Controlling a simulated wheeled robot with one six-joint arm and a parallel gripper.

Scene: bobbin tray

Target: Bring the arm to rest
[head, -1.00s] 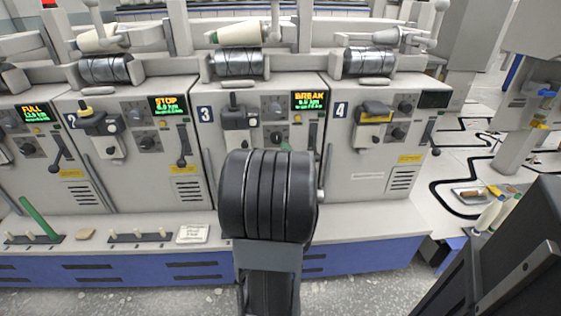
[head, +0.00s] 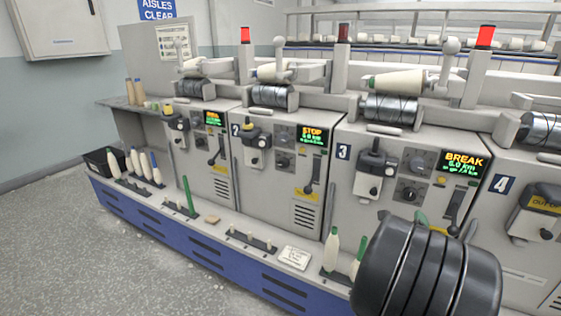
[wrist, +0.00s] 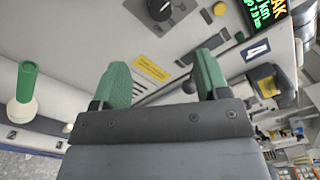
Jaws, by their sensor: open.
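My gripper (wrist: 160,76) shows in the wrist view as two green fingers spread apart. Nothing is between them, and the grey machine front lies beyond. In the head view my black arm fills the lower right, in front of winding units 3 and 4, and mostly hides the gripper; only a bit of green shows above it. A pale bobbin with a green end (wrist: 25,98) stands apart from the gripper at the left of the wrist view.
Two pale bobbins (head: 331,252) stand on the ledge below unit 3, close left of my arm. Pegs, a white card (head: 294,257) and a black bin (head: 98,162) line the ledge. The floor (head: 90,255) at front left is clear.

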